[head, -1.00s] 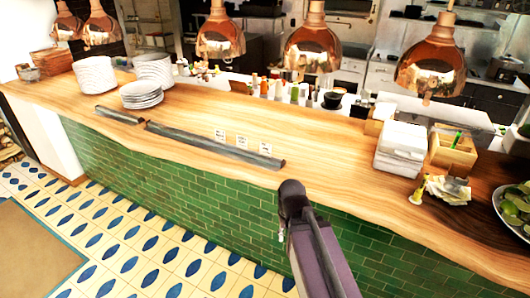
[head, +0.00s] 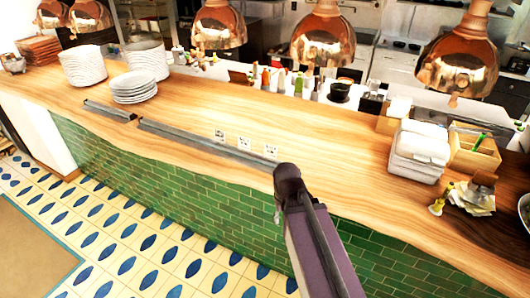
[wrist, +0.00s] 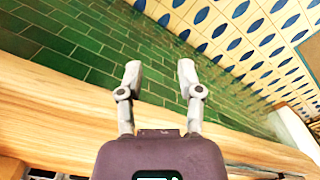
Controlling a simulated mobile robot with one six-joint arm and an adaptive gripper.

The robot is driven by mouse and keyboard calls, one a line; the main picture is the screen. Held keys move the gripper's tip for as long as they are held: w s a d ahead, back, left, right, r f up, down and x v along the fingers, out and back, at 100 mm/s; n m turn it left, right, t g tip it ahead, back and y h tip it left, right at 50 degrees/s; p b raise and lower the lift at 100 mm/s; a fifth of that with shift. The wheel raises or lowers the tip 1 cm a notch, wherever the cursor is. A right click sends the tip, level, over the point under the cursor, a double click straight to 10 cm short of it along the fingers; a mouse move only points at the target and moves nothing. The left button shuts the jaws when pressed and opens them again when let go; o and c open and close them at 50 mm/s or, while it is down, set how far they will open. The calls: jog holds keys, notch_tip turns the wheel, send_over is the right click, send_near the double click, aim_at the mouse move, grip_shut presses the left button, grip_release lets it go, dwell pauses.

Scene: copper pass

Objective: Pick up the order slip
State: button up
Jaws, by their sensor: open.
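Three small white slips with dark print lie in a row on the wooden counter, just behind the grey metal rail: a left slip (head: 220,135), a middle slip (head: 244,142) and a right slip (head: 271,151). I cannot tell which one is the order slip. My gripper (wrist: 160,73) is open and empty in the wrist view, with green tile wall and patterned floor beyond its fingers. No slip shows in the wrist view. In the head view my arm reaches up to the counter's front edge, right of the slips; the fingers cannot be made out there.
The metal rail (head: 205,144) runs along the counter (head: 330,165). Copper lamps (head: 322,42) hang above its back. Plate stacks (head: 134,88) stand left. White containers (head: 420,150), a wooden box (head: 473,155) and a paper pile (head: 473,197) stand right. The counter's middle is clear.

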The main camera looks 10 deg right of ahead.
jog(key=shift+w+d, duration=0.1)
jog(key=shift+d, duration=0.2)
jog(key=shift+d+r, duration=0.1)
notch_tip(320, 180, up, 18)
jog(key=n+p, duration=1.1)
jog(key=p, duration=0.7)
send_over(270, 155)
jog(key=shift+w, duration=0.2)
jog(key=shift+f, duration=0.25)
notch_tip(270, 155, down, 8)
jog(key=b, duration=0.8)
jog(key=shift+d+f+b, duration=0.1)
jog(key=shift+f+b, duration=0.05)
jog(key=shift+b, duration=0.2)
jog(key=shift+f, duration=0.15)
